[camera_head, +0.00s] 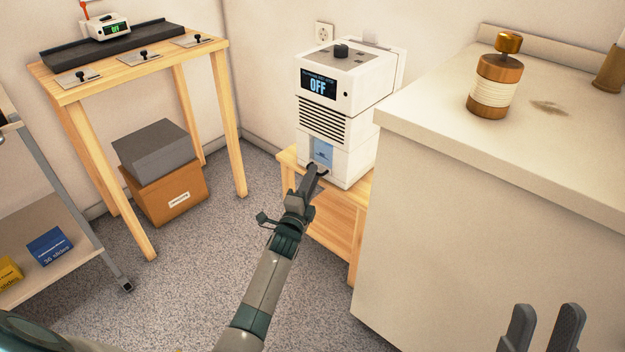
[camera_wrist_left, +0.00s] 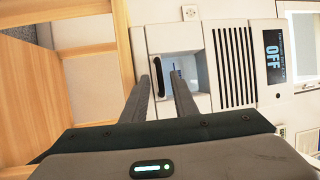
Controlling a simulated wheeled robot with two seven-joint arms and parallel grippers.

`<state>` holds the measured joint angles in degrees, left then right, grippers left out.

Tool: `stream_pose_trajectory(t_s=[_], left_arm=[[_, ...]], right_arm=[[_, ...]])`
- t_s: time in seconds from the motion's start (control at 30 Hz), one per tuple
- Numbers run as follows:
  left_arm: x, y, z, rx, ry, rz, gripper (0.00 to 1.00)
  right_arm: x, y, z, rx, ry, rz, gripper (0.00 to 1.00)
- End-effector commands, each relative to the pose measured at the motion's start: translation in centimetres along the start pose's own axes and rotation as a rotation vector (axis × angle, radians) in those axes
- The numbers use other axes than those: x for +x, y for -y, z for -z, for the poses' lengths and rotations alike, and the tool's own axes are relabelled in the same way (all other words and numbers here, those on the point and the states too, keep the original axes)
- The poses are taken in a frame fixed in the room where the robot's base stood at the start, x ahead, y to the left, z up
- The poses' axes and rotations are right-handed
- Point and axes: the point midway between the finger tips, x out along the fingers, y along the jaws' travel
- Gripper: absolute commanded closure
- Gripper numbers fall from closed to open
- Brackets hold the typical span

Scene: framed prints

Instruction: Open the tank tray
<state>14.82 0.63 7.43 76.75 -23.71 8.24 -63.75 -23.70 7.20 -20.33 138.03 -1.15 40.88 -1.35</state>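A white dehumidifier-like unit (camera_head: 345,85) with an OFF display stands on a low wooden stand. Its tank tray (camera_head: 348,160) is the lower front part, with a blue window and a dark handle; it looks flush with the body. In the left wrist view, the dark handle (camera_wrist_left: 158,76) is beside the pale-blue window. My left gripper (camera_head: 315,172) is at the tray front. In the left wrist view, its fingers (camera_wrist_left: 161,84) are apart, one on each side of the handle; contact cannot be told. My right gripper (camera_head: 543,318) is open and empty at lower right.
A white counter (camera_head: 440,190) bearing a wooden grinder-like object (camera_head: 496,82) stands close right. A wooden table (camera_head: 140,72) and boxes (camera_head: 165,185) are left, with a cart (camera_head: 60,215) at the far left. The carpet (camera_head: 190,270) before the stand is clear.

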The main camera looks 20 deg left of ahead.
Motion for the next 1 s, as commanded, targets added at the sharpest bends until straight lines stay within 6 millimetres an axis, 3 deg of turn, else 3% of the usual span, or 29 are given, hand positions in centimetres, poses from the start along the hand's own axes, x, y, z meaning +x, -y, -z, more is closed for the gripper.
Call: stream_pose_trajectory(t_s=[0.4,0.43,0.53,1.0], left_arm=[[0.64,-0.01,0.0,0.0,0.0,-0.001,0.74],[0.64,-0.01,0.0,0.0,0.0,-0.001,0.76],[0.64,-0.01,0.0,0.0,0.0,-0.001,1.0],[0.61,-0.03,-0.01,0.0,0.0,-0.001,1.0]], right_arm=[[0.29,-0.19,0.2,-0.005,-0.027,-0.001,0.69],[0.26,-0.17,0.16,-0.005,-0.025,-0.002,0.69],[0.15,-0.11,0.02,-0.003,-0.019,-0.002,0.69],[0.01,-0.04,-0.11,-0.001,-0.012,-0.002,0.69]])
